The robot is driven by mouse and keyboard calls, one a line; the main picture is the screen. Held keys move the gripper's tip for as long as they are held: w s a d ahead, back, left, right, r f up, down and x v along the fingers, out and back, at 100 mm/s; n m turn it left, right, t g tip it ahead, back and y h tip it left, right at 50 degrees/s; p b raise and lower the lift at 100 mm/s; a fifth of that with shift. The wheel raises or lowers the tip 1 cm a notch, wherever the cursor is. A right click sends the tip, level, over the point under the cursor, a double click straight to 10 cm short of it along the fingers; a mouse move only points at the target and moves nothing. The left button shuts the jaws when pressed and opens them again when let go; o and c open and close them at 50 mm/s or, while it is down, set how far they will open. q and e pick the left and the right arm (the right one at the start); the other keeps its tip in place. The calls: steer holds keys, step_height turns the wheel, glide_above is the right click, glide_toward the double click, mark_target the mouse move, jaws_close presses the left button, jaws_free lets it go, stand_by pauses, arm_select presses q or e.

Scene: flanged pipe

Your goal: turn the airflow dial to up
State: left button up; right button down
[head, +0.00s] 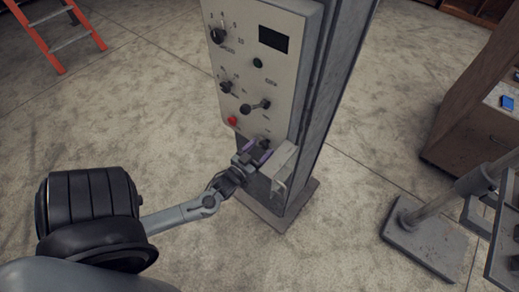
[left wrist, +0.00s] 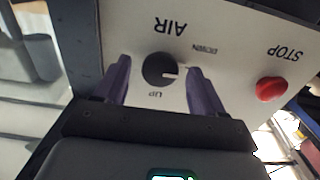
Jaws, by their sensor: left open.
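The airflow dial (left wrist: 160,70) is a round black knob on the panel, under an AIR label that appears upside down in the left wrist view. Its white mark points to the picture's right, between the UP label (left wrist: 155,94) and the DOWN label (left wrist: 201,48). In the head view the dial (head: 264,143) is at the panel's lower edge, partly hidden by my gripper. My left gripper (head: 258,153) is open just in front of it. In the left wrist view its purple fingers (left wrist: 161,88) stand on either side of the dial, apart from it. My right gripper is out of view.
A light box-like ledge (head: 284,168) protrudes beside my gripper. An orange ladder (head: 45,42) stands far left.

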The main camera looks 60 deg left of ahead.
arm_select(q)
steer(key=c, duration=1.1)
steer(key=shift+o, duration=0.2)
steer(key=shift+r+m+p, duration=0.2)
steer(key=shift+m+p, duration=1.4)
steer(key=m+p, duration=0.3)
steer(key=m, duration=0.1)
steer(key=shift+m, duration=0.3)
steer(key=m+p, duration=0.3)
steer(key=m, duration=0.2)
steer(key=shift+m, duration=0.3)
steer(key=m+p, duration=0.1)
steer(key=m, duration=0.1)
steer(key=shift+f+m, duration=0.1)
steer(key=shift+m, duration=0.3)
steer(key=shift+f+m+p, duration=0.1)
steer(key=shift+m+p, duration=0.45)
steer(key=shift+m, duration=0.25)
